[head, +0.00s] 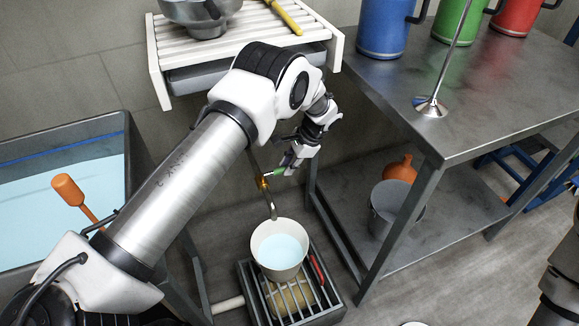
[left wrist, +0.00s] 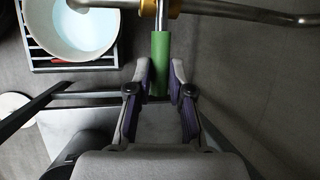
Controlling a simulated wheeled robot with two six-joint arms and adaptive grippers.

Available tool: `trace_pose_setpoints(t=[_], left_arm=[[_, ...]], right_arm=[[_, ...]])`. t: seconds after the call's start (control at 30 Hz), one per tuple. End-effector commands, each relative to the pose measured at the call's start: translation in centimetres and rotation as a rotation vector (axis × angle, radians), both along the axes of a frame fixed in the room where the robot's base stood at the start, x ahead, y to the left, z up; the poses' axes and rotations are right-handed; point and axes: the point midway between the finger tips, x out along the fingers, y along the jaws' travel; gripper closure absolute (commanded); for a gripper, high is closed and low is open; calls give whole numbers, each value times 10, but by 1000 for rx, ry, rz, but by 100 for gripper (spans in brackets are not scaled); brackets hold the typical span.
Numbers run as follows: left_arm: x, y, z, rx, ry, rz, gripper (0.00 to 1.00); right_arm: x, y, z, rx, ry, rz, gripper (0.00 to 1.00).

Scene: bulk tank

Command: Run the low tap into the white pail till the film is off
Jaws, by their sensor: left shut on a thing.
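The low tap (head: 262,183) has a brass body, a bent grey spout and a green lever handle (left wrist: 160,52). My left gripper (head: 288,168) is shut on the green handle, one finger on each side of it in the left wrist view (left wrist: 161,78). The white pail (head: 257,256) stands upright on a slatted grate under the spout. Pale blue liquid lies in the pail, which also shows in the left wrist view (left wrist: 55,48). I cannot make out a stream from the spout or a film on the liquid. My right gripper is out of view.
A tank (head: 125,190) of pale blue liquid with an orange-handled tool (head: 68,190) is at the left. A metal bench (head: 470,105) with coloured jugs stands at the right, a grey bucket (head: 385,215) on its lower shelf. A white slatted rack (head: 160,70) is above.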

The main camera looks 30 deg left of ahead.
Motion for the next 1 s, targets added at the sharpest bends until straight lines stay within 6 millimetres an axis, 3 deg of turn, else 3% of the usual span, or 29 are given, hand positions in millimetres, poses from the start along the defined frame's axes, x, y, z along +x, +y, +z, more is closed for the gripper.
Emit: trace_pose_setpoints(t=[0.47, 0.5, 0.57, 1.0], left_arm=[[1, 2, 0, 1, 0, 22, 100], [1, 2, 0, 1, 0, 22, 73], [1, 2, 0, 0, 0, 21, 55], [-4, -3, 1, 2, 1, -54, 55]], right_arm=[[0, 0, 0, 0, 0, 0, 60], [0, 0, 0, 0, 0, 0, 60], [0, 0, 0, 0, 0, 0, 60], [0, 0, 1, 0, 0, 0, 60]])
